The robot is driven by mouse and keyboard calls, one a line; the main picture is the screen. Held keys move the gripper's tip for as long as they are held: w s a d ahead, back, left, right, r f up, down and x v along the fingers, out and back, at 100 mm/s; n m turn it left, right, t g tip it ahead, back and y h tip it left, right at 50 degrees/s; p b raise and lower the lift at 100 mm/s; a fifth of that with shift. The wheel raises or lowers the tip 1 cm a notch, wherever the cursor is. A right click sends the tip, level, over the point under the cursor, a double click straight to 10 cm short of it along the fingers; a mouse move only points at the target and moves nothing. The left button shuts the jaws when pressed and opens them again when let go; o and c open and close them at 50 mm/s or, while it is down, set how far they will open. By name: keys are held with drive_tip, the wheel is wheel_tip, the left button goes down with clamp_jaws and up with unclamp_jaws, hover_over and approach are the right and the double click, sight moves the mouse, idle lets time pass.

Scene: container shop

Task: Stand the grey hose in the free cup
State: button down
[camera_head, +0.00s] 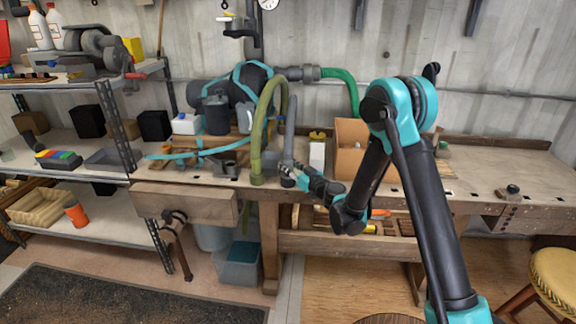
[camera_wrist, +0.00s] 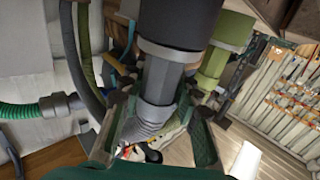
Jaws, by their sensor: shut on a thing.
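The grey hose (camera_head: 290,130) rises upright above the workbench in the head view, with its lower end at my gripper (camera_head: 287,174). In the wrist view my gripper (camera_wrist: 160,98) has one finger on each side of the grey hose (camera_wrist: 168,75), shut on its smooth grey end piece near a wide black collar. A small dark grey cup (camera_head: 225,168) stands on the bench to the left, apart from the hose; its inside is too small to make out.
A thick green hose (camera_head: 257,140) stands close left of the grey hose and also shows in the wrist view (camera_wrist: 230,45). A light blue strap (camera_head: 185,153) lies on the bench. A cardboard box (camera_head: 350,150) and a white bottle (camera_head: 317,153) stand to the right.

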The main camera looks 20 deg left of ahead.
drive_tip(key=c, duration=1)
unclamp_jaws()
wheel_tip(320, 180, up, 10)
drive_tip(key=shift+f, duration=0.1)
